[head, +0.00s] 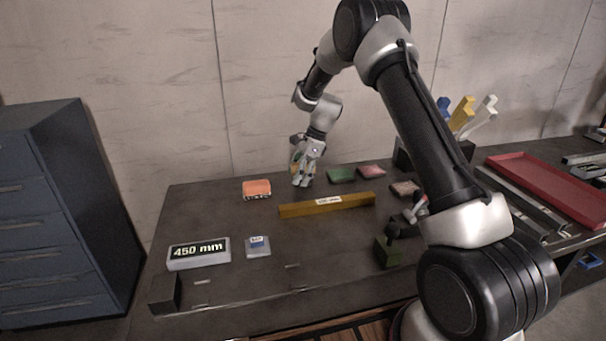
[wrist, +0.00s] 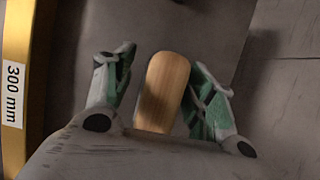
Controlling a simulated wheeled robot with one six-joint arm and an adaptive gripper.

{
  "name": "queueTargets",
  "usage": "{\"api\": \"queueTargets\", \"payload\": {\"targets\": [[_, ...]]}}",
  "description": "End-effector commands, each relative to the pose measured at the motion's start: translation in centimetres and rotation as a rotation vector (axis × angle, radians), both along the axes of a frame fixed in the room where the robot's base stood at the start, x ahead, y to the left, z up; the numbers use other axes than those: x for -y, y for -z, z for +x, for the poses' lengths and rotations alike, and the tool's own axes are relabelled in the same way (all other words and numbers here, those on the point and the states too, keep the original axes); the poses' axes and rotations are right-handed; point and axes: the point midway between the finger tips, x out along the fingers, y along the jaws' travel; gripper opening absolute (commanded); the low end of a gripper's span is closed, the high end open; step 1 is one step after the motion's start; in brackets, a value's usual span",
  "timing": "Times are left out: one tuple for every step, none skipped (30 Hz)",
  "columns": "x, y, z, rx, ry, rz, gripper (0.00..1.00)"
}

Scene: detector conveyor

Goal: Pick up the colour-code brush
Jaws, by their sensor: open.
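The colour-code brush appears in the wrist view as a pale wooden, round-ended piece (wrist: 165,88). Only its wooden top shows; any bristles or colour marking are hidden. My gripper (wrist: 161,62) is open, with one green-padded finger on each side of the wood. A narrow gap shows at the upper ends of the fingers; contact lower down cannot be told. In the head view my gripper (head: 303,181) is low over the back of the dark table, and the brush cannot be made out there.
A yellow bar (head: 325,206) labelled 300 mm in the wrist view (wrist: 15,95) lies beside my gripper. An orange block (head: 256,189) is to the left, green (head: 341,175) and pink (head: 371,172) pieces to the right. A 450 mm display (head: 199,252) stands in front.

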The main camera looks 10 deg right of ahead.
Motion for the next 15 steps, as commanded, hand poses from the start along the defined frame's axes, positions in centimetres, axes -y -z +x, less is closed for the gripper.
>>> {"api": "queueTargets", "payload": {"targets": [[0.0, -0.01, 0.0, 0.0, 0.0, 0.0, 0.55], [0.0, -0.01, -0.01, 0.0, 0.0, 0.0, 0.52], [0.0, -0.01, -0.01, 0.0, 0.0, 0.0, 0.44], [0.01, -0.02, -0.01, 0.0, 0.0, 0.0, 0.39], [0.01, -0.02, -0.01, 0.0, 0.0, 0.0, 0.34], [0.01, -0.02, -0.01, 0.0, 0.0, 0.0, 0.26], [0.01, -0.03, -0.01, 0.0, 0.0, 0.0, 0.21], [0.01, -0.03, -0.01, 0.0, 0.0, 0.0, 0.15], [0.01, -0.03, -0.01, 0.0, 0.0, 0.0, 0.08], [0.01, -0.03, -0.01, 0.0, 0.0, 0.0, 0.04], [0.01, -0.03, -0.01, 0.0, 0.0, 0.0, 0.03], [0.01, -0.04, 0.0, 0.0, 0.0, 0.0, 0.03], [0.01, -0.04, 0.0, 0.0, 0.0, 0.0, 0.03], [0.01, -0.05, 0.0, 0.0, 0.0, 0.0, 0.03], [0.01, -0.05, 0.0, 0.0, 0.0, 0.0, 0.03]]}}
